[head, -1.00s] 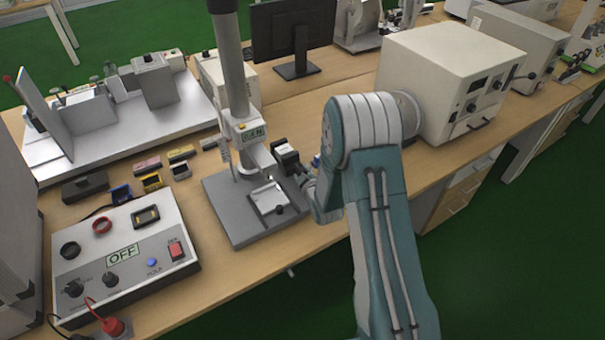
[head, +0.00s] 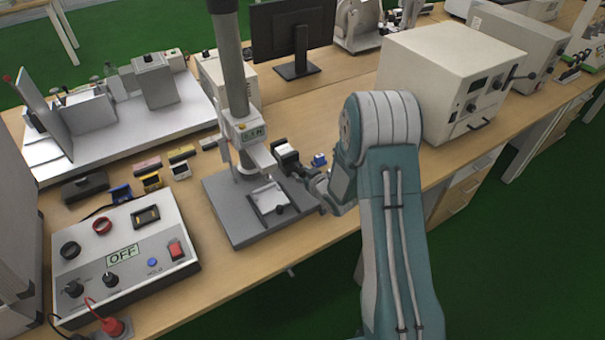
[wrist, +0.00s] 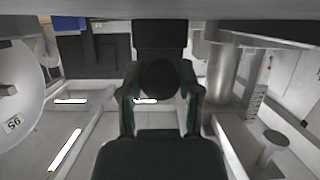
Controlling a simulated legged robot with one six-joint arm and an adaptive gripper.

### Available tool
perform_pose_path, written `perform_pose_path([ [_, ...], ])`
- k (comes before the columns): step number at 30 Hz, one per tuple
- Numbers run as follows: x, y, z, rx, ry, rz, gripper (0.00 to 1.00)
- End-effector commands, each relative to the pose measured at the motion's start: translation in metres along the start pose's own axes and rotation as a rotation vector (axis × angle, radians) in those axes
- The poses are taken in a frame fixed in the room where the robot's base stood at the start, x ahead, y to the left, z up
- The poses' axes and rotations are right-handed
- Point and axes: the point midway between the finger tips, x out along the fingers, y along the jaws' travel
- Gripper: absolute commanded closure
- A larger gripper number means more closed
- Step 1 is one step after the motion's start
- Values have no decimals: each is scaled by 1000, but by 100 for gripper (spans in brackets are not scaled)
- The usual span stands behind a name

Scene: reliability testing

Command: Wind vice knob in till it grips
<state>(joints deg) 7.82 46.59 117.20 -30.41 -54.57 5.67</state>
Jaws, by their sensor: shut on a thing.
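The vice (head: 268,199) is a small pale block on the grey base plate of the test stand. A small dark round part (head: 280,209) shows at its front right; I cannot tell if it is the knob. In the wrist view a dark round knob (wrist: 160,78) sits between the fingers of my gripper (wrist: 160,97), which is shut on it. In the head view my gripper (head: 290,160) is just right of the stand's head, and my arm comes from the right. The contact between fingers and knob is hidden there, and the vice's jaw gap is too small to judge.
The stand's column (head: 227,70) and display head (head: 250,133) rise close left of my gripper. A control box (head: 125,258) reading OFF lies at the left front. A small blue object (head: 319,159) is behind my wrist. A large beige instrument (head: 440,80) stands to the right.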

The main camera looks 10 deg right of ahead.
Motion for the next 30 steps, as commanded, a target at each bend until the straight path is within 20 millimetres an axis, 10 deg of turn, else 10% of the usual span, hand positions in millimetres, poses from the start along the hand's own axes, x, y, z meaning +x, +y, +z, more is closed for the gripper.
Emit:
perform_pose_path([
  [14, 0, -1, 3, 14, -6, -7, 100],
  [15, 0, -1, 3, 14, -6, -7, 38],
  [16, 0, -1, 2, 13, -5, -7, 24],
  [30, -5, 0, 0, 13, -1, -4, 21],
])
